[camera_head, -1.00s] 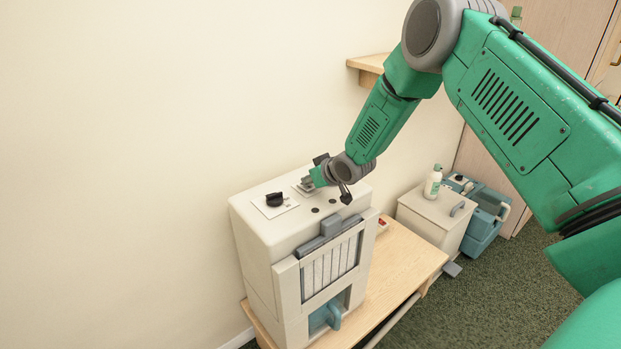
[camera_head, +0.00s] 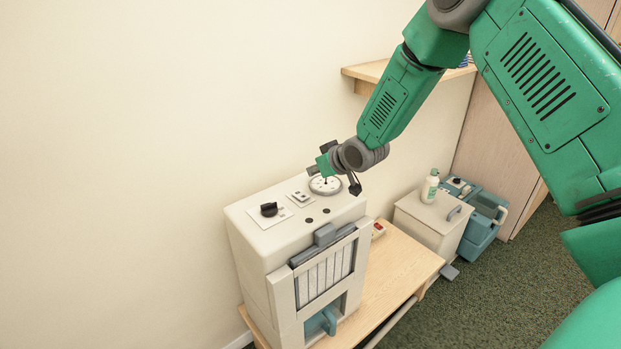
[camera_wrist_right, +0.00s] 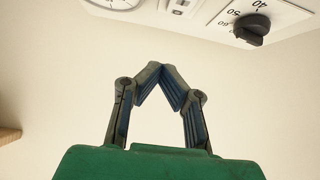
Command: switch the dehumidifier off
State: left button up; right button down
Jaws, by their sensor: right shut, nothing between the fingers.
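The dehumidifier (camera_head: 262,245) is a cream box standing on a wooden bench. Its top carries a black knob (camera_head: 269,209) on a white scale, a small switch plate (camera_head: 300,198) and a round white gauge (camera_head: 325,185). My right gripper (camera_head: 313,171) is above the back of the top, near the gauge, apart from the switch plate. In the right wrist view, its fingertips (camera_wrist_right: 162,68) meet with nothing between them. The knob (camera_wrist_right: 252,29), switch plate (camera_wrist_right: 180,6) and gauge (camera_wrist_right: 116,3) show at the top edge there. The switch's position is too small to tell. My left gripper is not in view.
The bench (camera_head: 400,262) has bare room right of the dehumidifier, with a small block with a red switch (camera_head: 378,229). A cream cabinet (camera_head: 425,220) with a white bottle (camera_head: 430,186) and a teal machine (camera_head: 482,222) stand farther right. A wooden shelf (camera_head: 365,77) juts from the wall.

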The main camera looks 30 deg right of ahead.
jog(key=s+r, duration=0.1)
jog(key=r, duration=0.1)
jog(key=s+r, duration=0.1)
jog(key=s, duration=0.1)
jog(key=shift+r, duration=0.4)
